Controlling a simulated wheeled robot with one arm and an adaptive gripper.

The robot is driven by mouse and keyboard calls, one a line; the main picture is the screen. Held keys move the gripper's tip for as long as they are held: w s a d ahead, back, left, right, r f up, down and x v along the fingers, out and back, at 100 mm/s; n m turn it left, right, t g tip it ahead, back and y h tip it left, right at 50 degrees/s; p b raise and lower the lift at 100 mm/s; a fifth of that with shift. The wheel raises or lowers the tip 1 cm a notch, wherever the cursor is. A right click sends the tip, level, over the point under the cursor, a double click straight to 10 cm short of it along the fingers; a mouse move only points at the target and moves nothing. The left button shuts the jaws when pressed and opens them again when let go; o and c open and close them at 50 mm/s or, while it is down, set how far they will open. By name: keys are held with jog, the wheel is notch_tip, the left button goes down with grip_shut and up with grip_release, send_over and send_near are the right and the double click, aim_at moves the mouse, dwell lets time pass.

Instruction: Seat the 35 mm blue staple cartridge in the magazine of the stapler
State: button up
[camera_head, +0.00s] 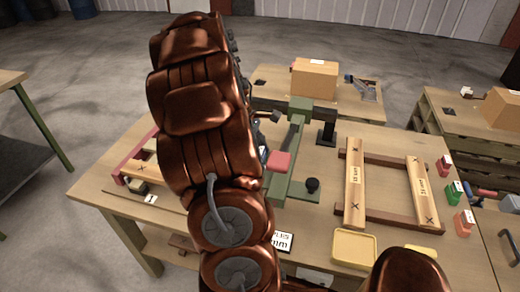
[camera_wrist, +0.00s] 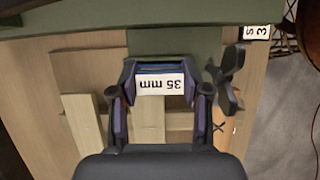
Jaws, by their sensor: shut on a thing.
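In the wrist view my gripper (camera_wrist: 161,80) is shut on the blue cartridge (camera_wrist: 160,69), whose white "35 mm" label reads upside down. The cartridge is held between the two fingertips, in front of a green surface (camera_wrist: 175,42) that looks like part of the stapler. I cannot tell whether they touch. In the head view the green stapler (camera_head: 299,112) stands mid-table, with a red block (camera_head: 278,160) at its near part and a black knob (camera_head: 312,185) to the right. My copper arm hides the gripper, the cartridge and part of the stapler there. The magazine opening is not clearly seen.
Wooden slats lie on a frame (camera_head: 383,159) right of the stapler. Red (camera_head: 444,165), green (camera_head: 454,192) and orange (camera_head: 463,223) blocks line the right edge. A yellow tray (camera_head: 354,248) sits near the front. A cardboard box (camera_head: 314,78) stands behind.

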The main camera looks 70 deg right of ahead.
jog(key=shift+f, duration=0.15)
jog(key=o, duration=1.2)
jog(key=shift+c, duration=0.2)
jog(key=b+v, duration=0.2)
jog(key=v, duration=1)
jog(key=shift+w+a, duration=0.1)
